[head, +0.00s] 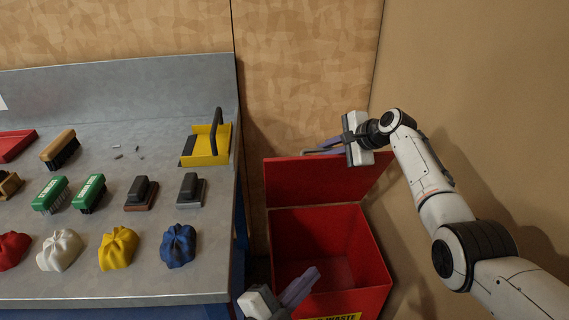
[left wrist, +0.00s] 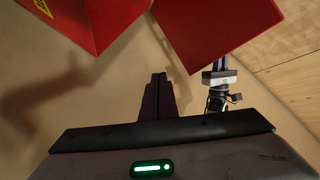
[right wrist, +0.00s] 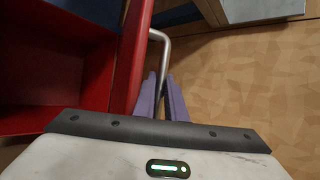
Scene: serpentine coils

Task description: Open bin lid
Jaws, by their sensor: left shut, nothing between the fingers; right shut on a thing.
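The red bin (head: 375,262) stands right of the workbench. Its red lid (head: 312,182) is raised, standing roughly upright at the back, and the inside shows empty. My right gripper (head: 328,145) is shut on the lid's grey metal handle (right wrist: 160,42) at the lid's top edge; the right wrist view shows the handle between its purple fingers (right wrist: 162,92). My left gripper (head: 304,284) is shut and empty, in front of the bin's front left side. In the left wrist view its closed fingers (left wrist: 158,92) show below the bin (left wrist: 105,22) and lid (left wrist: 215,30).
A grey workbench (head: 120,285) on the left carries several brushes, cloth bundles, a yellow dustpan (head: 212,150) and small debris. A beige wall (head: 470,70) is close on the right. A patterned wall is behind the bin.

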